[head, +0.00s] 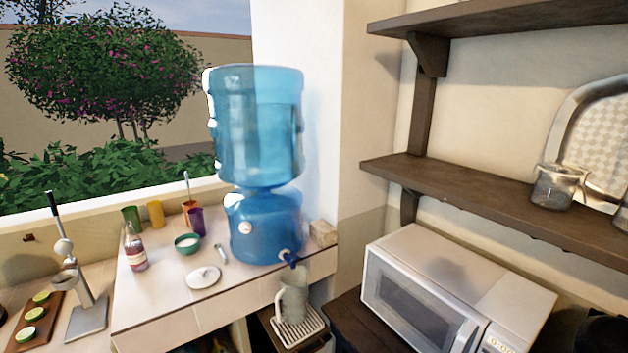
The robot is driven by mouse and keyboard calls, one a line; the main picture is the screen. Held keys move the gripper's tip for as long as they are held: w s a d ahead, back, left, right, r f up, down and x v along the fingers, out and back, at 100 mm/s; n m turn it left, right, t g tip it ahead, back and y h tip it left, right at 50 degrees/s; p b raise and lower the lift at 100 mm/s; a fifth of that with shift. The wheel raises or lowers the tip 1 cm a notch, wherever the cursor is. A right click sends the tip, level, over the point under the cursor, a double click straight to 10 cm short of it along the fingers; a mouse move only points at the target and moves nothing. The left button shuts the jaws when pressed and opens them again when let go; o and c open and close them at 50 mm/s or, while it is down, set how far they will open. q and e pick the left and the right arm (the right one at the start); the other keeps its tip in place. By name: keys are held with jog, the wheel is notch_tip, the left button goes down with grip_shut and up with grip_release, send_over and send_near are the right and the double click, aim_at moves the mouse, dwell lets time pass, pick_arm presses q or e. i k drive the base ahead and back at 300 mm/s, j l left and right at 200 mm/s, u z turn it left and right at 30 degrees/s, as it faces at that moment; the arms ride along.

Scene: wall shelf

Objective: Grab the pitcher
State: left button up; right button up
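A clear, pale grey-green pitcher (291,302) stands upright on a slatted light tray (316,325), below the spigot (289,258) of a blue water dispenser (266,226). Its upper part is close to the spigot; whether they touch I cannot tell. A clear glass vessel (555,187) with a wide rim stands on the lower wall shelf at the right; whether it is a jar or a second pitcher I cannot tell. Neither of my grippers is in view.
A white microwave (440,300) stands right of the pitcher, below the dark lower shelf (470,192). The tiled counter (160,310) at left holds a bottle (136,250), a green bowl (187,244), a white lid (203,277) and several cups. Its front edge borders the pitcher.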

aim_at(293, 293)
jog(key=k+j+z, duration=0.15)
jog(key=z, duration=0.2)
jog(key=k+j+z, duration=0.1)
jog(key=k+z, duration=0.15)
jog(key=z, duration=0.15)
jog(key=k+z, duration=0.2)
jog(key=z, duration=0.15)
